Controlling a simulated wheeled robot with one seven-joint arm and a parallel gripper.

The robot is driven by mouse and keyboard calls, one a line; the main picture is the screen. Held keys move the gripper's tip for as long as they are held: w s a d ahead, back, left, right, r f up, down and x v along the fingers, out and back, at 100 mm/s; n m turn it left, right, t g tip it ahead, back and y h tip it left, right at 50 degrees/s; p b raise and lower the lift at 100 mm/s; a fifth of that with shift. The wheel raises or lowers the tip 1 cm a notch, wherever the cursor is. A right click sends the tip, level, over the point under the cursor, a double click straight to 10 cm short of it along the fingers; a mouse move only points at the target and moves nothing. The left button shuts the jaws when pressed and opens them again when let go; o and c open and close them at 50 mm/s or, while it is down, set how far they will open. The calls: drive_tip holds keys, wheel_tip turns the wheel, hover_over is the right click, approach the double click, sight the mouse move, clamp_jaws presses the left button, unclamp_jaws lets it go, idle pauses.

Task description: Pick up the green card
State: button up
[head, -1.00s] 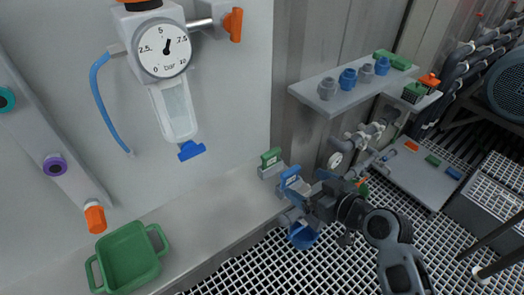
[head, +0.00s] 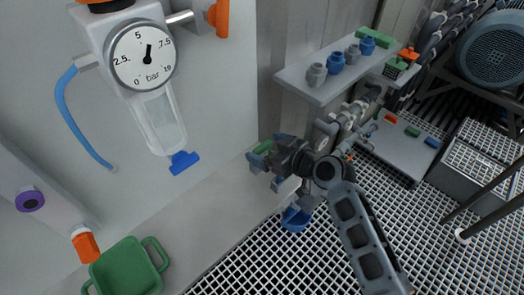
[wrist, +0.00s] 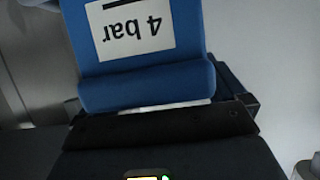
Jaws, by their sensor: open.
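The green card (head: 263,146) shows as a small green patch at the far end of the ledge, mostly hidden behind my gripper (head: 265,172). My gripper is open over the card holders, its fingers pointing left; I see nothing held. In the wrist view, a blue card (wrist: 145,60) with a white label reading "4 bar", upside down, fills the upper middle, close to my gripper. The green card cannot be made out in the wrist view. In the head view, my gripper and wrist hide the blue card.
A pressure gauge (head: 142,54) hangs on the wall at left. A green tray (head: 128,268) stands on the ledge (head: 205,205) below it. A shelf (head: 310,88) with grey and blue pieces is behind my gripper. A blue cup-like part (head: 295,219) is below it.

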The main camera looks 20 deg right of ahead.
drive_tip(key=shift+x, duration=1.25)
drive_tip(key=shift+c, duration=0.4)
drive_tip(key=shift+d, duration=0.1)
drive_tip(key=c, duration=1)
